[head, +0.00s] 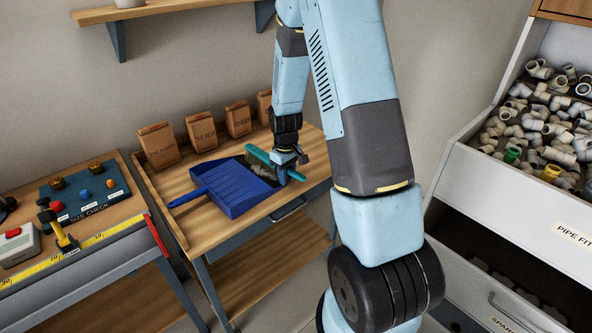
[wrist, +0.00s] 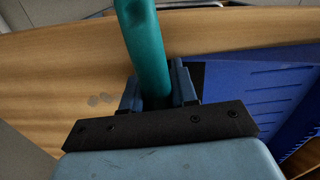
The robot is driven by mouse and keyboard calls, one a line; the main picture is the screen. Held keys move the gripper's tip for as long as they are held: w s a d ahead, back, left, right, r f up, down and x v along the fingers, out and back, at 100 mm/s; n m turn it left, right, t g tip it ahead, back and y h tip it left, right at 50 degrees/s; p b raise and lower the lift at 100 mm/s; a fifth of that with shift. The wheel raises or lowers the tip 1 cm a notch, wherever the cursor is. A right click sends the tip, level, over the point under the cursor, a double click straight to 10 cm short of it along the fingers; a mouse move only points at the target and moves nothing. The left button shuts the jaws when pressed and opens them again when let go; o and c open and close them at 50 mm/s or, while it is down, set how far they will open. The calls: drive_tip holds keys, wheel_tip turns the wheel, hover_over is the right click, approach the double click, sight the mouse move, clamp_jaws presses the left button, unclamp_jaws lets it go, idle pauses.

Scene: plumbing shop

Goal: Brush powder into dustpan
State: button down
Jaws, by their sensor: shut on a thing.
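A blue dustpan (head: 232,187) lies on the wooden bench top (head: 181,184), its handle pointing left. My gripper (head: 289,168) is at the right of the dustpan, shut on the teal handle of a brush (head: 257,153). Greyish-brown bristles show below the handle, close to the pan's right edge; I cannot tell whether they touch it. In the wrist view the teal handle (wrist: 143,45) runs between my fingers, with part of the blue dustpan (wrist: 255,85) at the right. Small grey spots (wrist: 99,99) mark the wood there; I cannot tell whether they are powder.
Several brown bags (head: 158,145) stand along the back of the bench. At left, another bench holds a size-check board (head: 85,193), a yellow rule (head: 75,247) and tools. At right is a white bin unit (head: 480,180) of pipe fittings. A shelf (head: 150,12) hangs above.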

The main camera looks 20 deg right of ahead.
drive_tip(key=s+a, duration=0.1)
drive_tip(key=a, duration=0.1)
drive_tip(key=s+a, duration=0.1)
drive_tip(key=a, duration=0.2)
drive_tip(key=s+a, duration=0.1)
drive_tip(key=a, duration=0.2)
drive_tip(key=shift+s+r, duration=0.2)
drive_tip(key=shift+s, duration=0.2)
drive_tip(key=shift+s+a+r, duration=0.1)
drive_tip(key=shift+a+r, duration=0.1)
drive_tip(key=shift+a, duration=0.1)
wheel_tip(320, 180, up, 5)
drive_tip(key=shift+d+f, duration=0.1)
drive_tip(key=shift+d, duration=0.05)
drive_tip(key=w+d+r, duration=0.2)
drive_tip(key=d+r, duration=0.1)
drive_tip(key=d, duration=0.2)
drive_tip(key=shift+w+d+r, duration=0.25)
drive_tip(key=shift+w+r, duration=0.15)
